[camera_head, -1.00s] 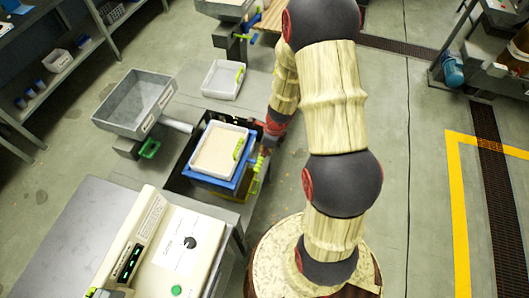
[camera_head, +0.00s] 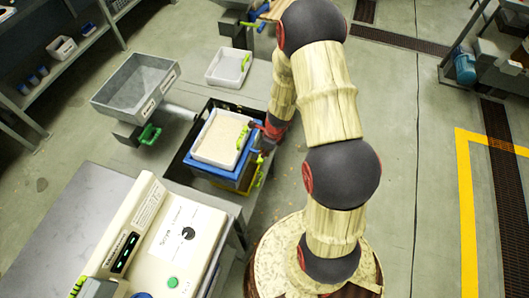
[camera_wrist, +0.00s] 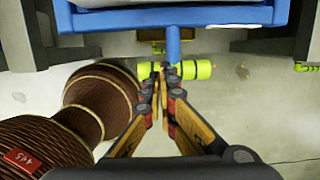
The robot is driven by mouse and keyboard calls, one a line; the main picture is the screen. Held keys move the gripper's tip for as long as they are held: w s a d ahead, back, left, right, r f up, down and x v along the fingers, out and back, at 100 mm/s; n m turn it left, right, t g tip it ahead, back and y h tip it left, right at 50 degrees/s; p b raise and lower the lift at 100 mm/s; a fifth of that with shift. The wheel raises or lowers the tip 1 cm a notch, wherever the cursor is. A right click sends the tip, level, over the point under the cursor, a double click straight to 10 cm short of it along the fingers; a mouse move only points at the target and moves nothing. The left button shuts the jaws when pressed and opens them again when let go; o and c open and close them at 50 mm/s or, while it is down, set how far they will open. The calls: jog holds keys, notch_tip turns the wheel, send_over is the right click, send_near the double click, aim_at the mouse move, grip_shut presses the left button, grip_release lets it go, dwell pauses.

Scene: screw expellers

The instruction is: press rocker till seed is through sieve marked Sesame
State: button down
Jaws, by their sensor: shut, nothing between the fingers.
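A white tray of pale seed (camera_head: 220,140) sits on a blue sieve frame (camera_head: 215,171), with yellow below it, inside a dark housing. My gripper (camera_wrist: 165,78) is shut and empty beside this stack. In the wrist view its fingertips are at a yellow-green bar handle (camera_wrist: 195,69) on a blue stem (camera_wrist: 173,42) under the blue frame; I cannot tell whether they touch. A beige control box (camera_head: 165,245) has a dial, a green button (camera_head: 172,282) and a sheet of small print. I cannot make out the rocker or a Sesame mark on a sieve.
A grey hopper (camera_head: 135,85) with a green handle (camera_head: 150,134) stands left of the stack. An empty white tray (camera_head: 228,67) lies behind it. A shelf (camera_head: 65,65) is at the far left. Brown ribbed round forms (camera_wrist: 100,95) fill the wrist view's left. Floor at right is open.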

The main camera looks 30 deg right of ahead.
jog(key=f+b, duration=0.2)
jog(key=f, duration=0.1)
jog(key=s+f+b, duration=0.1)
jog(key=f+b, duration=0.1)
jog(key=shift+s+f, duration=0.1)
jog(key=shift+f, duration=0.3)
jog(key=s+d+r+p, duration=0.1)
jog(key=r+p, duration=0.3)
jog(key=r, duration=0.3)
jog(key=s+d+r+p, duration=0.1)
jog(key=d+r+p, duration=0.1)
jog(key=r+p, duration=0.2)
notch_tip(320, 180, up, 3)
jog(key=shift+s+r, duration=0.2)
jog(key=shift+s, duration=0.05)
dwell(2.4)
